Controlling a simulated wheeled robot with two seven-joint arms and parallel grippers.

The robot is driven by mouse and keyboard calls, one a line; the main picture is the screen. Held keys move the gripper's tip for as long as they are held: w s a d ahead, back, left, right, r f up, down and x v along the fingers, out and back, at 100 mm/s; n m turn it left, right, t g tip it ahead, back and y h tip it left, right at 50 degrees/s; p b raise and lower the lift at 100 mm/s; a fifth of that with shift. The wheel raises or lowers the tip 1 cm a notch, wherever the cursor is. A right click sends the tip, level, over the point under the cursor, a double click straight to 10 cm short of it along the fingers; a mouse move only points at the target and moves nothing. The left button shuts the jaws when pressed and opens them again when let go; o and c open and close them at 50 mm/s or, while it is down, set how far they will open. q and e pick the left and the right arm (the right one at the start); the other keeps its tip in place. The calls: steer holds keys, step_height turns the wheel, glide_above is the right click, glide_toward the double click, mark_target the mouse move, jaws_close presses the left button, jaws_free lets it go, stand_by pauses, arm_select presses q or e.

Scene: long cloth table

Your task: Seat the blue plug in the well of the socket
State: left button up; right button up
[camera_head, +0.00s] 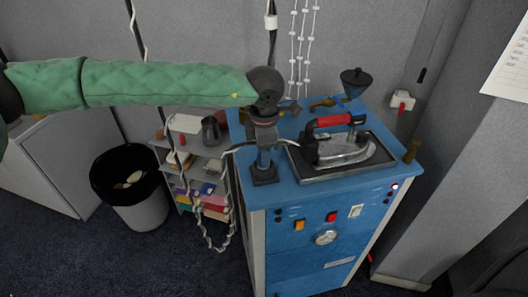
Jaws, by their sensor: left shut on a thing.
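My left gripper (263,143) reaches in on the green-sleeved arm and points down over the left part of the blue cabinet top. It is shut on the blue plug (263,159), a small upright piece showing just below the fingers. Directly below is the dark square socket (265,177), near the front left edge of the top. The plug's lower end meets the socket in the picture. The well is hidden, and I cannot tell how deep the plug sits. My right gripper is not in view.
A steam iron with a red handle (333,120) rests on a dark plate (375,165) to the right of the socket. A dark funnel (355,80) stands behind it. The blue cabinet (285,262) stands beside a small shelf (188,148) and a bin (140,205).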

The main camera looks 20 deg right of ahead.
arm_select(q)
steer(key=shift+f, duration=0.1)
steer(key=o, duration=1)
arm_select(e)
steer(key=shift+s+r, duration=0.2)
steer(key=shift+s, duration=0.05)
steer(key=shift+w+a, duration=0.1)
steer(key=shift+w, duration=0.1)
